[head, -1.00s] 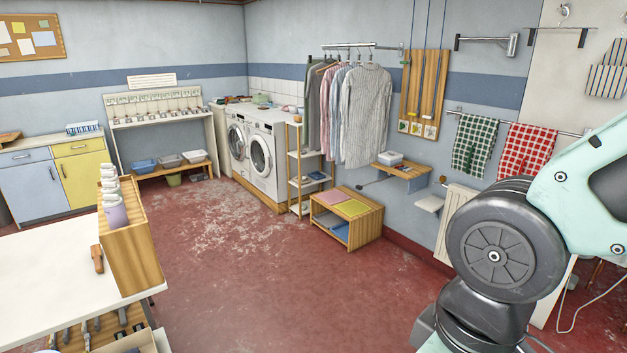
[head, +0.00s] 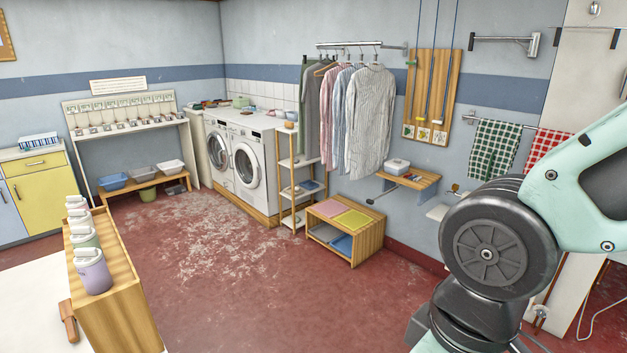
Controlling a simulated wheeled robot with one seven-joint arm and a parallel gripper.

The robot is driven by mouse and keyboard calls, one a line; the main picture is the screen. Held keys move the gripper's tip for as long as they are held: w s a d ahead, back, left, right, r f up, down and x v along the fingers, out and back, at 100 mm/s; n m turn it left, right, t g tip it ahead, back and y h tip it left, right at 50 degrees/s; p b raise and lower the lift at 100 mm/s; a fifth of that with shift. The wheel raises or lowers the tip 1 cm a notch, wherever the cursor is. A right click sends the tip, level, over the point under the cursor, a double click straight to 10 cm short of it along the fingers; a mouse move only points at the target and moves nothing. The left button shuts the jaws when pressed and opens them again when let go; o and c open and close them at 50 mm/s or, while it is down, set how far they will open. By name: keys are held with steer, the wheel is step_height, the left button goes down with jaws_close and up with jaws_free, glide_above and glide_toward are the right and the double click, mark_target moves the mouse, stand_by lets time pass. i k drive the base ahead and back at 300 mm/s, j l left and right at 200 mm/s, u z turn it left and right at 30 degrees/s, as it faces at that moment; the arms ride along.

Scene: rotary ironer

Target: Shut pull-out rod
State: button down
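Several wall rods are in the head view, and I cannot tell for sure which is the pull-out rod. A metal rod (head: 345,45) with several shirts (head: 368,115) on hangers reaches out near the wall at the middle. A bare short metal rod (head: 500,40) with a bracket at its right end is on the wall to the right. A dark-ended rail (head: 590,30) is at the upper right edge, partly cut off. My gripper is out of view; only upper links of my arm show at the right.
A wooden shelf box (head: 345,232) and a slim rack (head: 298,185) stand below the shirts, beside white washers (head: 240,165). A small wall shelf (head: 410,180) juts out on the right. A table with a wooden bottle stand (head: 115,285) is at lower left. The red floor between is open.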

mark_target(370, 201)
steer(key=i+j+z, duration=0.1)
steer(key=i, duration=0.45)
steer(key=i+j+z, duration=0.1)
steer(key=i, duration=0.45)
steer(key=i+z, duration=0.1)
steer(key=i, duration=0.6)
steer(key=i+j+z, duration=0.1)
steer(key=i, duration=0.55)
steer(key=i+j+z, duration=0.1)
steer(key=i+j, duration=0.35)
